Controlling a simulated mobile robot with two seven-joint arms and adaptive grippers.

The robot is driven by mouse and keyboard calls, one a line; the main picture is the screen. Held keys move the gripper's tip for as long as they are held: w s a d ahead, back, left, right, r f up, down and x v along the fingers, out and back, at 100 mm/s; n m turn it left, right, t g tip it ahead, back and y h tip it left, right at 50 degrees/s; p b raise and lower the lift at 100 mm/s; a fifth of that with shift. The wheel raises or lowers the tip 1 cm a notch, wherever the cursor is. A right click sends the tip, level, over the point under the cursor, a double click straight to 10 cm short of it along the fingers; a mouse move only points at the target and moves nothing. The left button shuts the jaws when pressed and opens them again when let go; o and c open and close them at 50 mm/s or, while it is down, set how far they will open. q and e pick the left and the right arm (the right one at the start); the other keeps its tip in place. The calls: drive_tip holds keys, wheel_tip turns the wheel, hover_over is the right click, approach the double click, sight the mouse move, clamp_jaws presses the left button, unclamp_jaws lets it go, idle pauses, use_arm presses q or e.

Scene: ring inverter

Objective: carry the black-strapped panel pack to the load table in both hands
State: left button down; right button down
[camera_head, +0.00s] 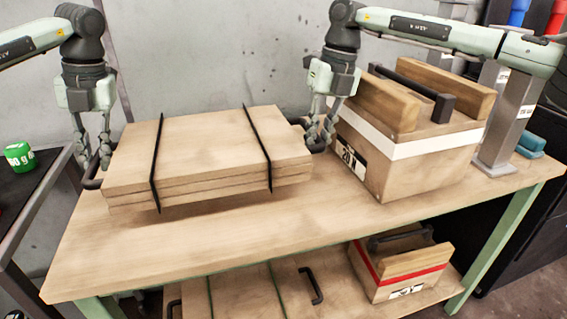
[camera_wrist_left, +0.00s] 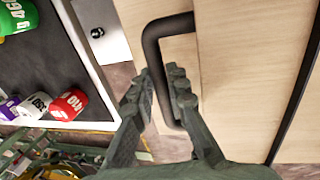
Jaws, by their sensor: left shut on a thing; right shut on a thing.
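The black-strapped panel pack (camera_head: 208,152) is a stack of wooden panels with two black straps and a dark handle at each end. It is in the middle of the head view, with a shadow under its front edge on the wooden table. My left gripper (camera_head: 94,165) is shut on the pack's left handle; the left wrist view shows this handle (camera_wrist_left: 152,50) between the fingers. My right gripper (camera_head: 318,138) is shut at the pack's right end, where its fingers hide most of the right handle. I cannot tell which table is the load table.
A large wooden box (camera_head: 405,130) with a white band and black handle stands close to the right gripper. The wooden table (camera_head: 200,245) is clear in front. Below are a red-banded box (camera_head: 400,265) and a green-strapped pack (camera_head: 250,292). A dark surface at left holds a green weight (camera_head: 19,157).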

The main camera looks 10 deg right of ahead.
sight(315, 174)
use_arm(q)
drive_tip(key=shift+a+f, duration=0.15)
drive_tip(key=shift+f, duration=0.1)
use_arm(e)
drive_tip(key=shift+w+f, duration=0.1)
drive_tip(key=shift+f, duration=0.15)
use_arm(q)
drive_tip(key=shift+f, duration=0.15)
use_arm(e)
drive_tip(key=shift+f, duration=0.15)
